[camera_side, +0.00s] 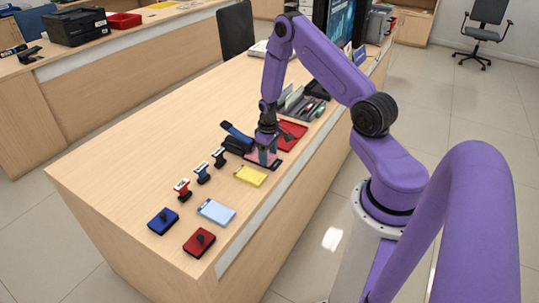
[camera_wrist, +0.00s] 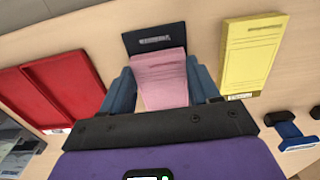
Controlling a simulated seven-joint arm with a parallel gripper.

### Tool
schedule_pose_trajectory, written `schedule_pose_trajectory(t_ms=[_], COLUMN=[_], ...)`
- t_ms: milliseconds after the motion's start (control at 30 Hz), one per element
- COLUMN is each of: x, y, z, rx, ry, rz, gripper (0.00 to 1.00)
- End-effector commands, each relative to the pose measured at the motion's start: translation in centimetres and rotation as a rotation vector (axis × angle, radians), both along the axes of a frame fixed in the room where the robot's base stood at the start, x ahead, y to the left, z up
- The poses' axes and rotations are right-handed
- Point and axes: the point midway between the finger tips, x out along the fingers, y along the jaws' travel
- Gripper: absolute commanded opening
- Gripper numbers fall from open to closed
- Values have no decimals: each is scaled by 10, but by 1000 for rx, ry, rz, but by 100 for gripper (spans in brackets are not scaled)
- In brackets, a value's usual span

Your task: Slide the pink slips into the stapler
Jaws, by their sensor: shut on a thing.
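My gripper (camera_side: 264,152) points down at the counter, with a finger on each side of the pink slips (camera_wrist: 162,68). In the wrist view, my gripper (camera_wrist: 160,84) is shut on the slips by their side edges. The slips' far end overlaps a flat black holder (camera_wrist: 154,38) with a small label; whether they touch it is unclear. The pink also shows low at my gripper in the side view (camera_side: 261,159). The stapler (camera_side: 237,144), black with a raised blue lever, stands just left of my gripper. Its mouth is hidden, and it is not visible in the wrist view.
A yellow pad (camera_side: 250,176) lies just in front of the slips, and a red tray (camera_side: 292,134) lies beyond them. Small stamps (camera_side: 202,173) stand in a row to the left. Ink pads (camera_side: 199,242) and a light blue pad (camera_side: 216,212) lie farther left. The counter's back-left is clear.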

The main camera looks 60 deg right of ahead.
Motion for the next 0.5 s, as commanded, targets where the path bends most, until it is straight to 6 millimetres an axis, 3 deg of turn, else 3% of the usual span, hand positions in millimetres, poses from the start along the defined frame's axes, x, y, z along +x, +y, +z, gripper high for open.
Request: schedule_pose_trajectory(t_ms=[367,400,467,500], x=[3,3,3,3], y=[0,0,0,0], z=[0,0,0,0], rx=[0,0,0,0], ry=[0,0,0,0], rz=[-1,-1,-1,0], gripper=[29,67,87,91])
